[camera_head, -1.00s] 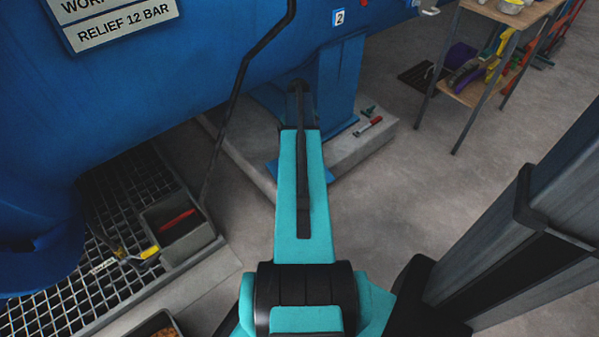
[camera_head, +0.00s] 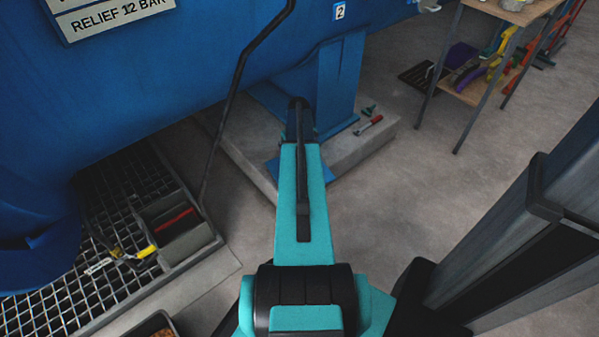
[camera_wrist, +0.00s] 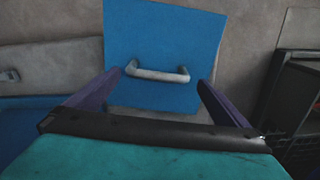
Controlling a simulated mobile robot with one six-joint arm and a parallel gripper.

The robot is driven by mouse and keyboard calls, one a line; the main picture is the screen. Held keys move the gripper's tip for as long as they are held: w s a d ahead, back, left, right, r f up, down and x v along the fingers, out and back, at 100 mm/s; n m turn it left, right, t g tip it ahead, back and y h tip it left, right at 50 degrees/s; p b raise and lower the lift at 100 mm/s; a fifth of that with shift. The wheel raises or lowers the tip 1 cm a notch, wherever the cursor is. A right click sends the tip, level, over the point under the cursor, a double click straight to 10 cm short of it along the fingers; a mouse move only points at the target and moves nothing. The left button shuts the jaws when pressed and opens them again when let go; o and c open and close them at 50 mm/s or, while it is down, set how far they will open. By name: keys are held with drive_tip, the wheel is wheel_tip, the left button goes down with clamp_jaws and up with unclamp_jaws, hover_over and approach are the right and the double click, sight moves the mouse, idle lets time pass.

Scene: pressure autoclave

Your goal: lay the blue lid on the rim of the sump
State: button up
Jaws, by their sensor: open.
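The blue lid (camera_wrist: 165,50) is a flat square plate with a pale grey bar handle (camera_wrist: 157,75), lying on grey concrete in the wrist view. My gripper (camera_wrist: 160,82) is open, its two purple fingers apart on either side of the handle and not closed on it. The depth between fingers and handle is hard to judge. In the head view, blue edges that look like the lid (camera_head: 326,172) show beside my arm, which hides the gripper. A grey open box (camera_head: 208,236), which looks like the sump, stands at the grating's edge on the left, with a red item inside.
The big blue vessel (camera_head: 150,90) overhangs the grating (camera_head: 60,305). A blue support (camera_head: 335,85) stands on a concrete plinth (camera_head: 370,145), with small tools on it. A black hose or bar (camera_head: 232,95) hangs left of my arm. Bare floor (camera_head: 400,200) lies right of it.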

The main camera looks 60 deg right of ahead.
drive_tip(key=shift+s+d+f+b, duration=0.1)
drive_tip(key=shift+f+b, duration=1.1)
drive_tip(key=shift+f, duration=1.4)
drive_tip(key=c, duration=1.7)
